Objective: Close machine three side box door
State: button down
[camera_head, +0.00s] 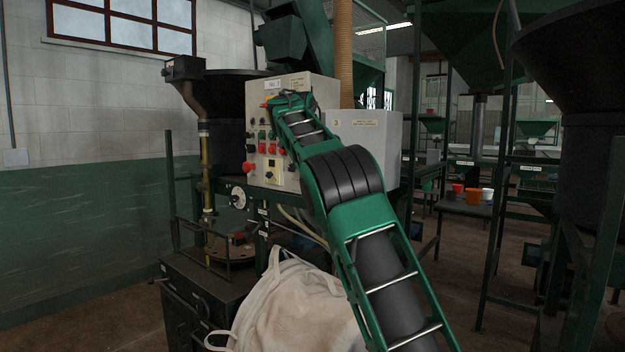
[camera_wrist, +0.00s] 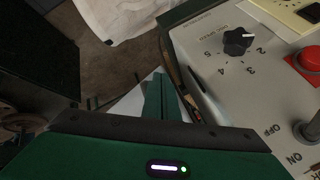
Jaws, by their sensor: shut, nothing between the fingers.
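A grey box (camera_head: 375,150) with a "3" label on its face is right of the control panel (camera_head: 277,190) in the head view. My arm crosses its left part, and I cannot tell how far its door stands open. My gripper (camera_head: 287,100) is in front of the upper part of the control panel, left of the grey box. In the wrist view my gripper (camera_wrist: 160,92) is shut and empty, with its fingers beside the edge of the panel face (camera_wrist: 215,75). I cannot tell whether they touch it.
The panel carries a black dial (camera_wrist: 237,40), a red button (camera_wrist: 307,60) and a toggle switch (camera_wrist: 306,130) close to my gripper. A white bulk bag (camera_head: 290,310) hangs below. A dark hopper (camera_head: 228,105) stands behind the panel. Green frames (camera_head: 500,190) stand at right.

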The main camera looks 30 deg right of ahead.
jog(key=shift+w+d, duration=0.1)
jog(key=shift+w, duration=0.1)
dwell(0.4)
jog(key=shift+a, duration=0.2)
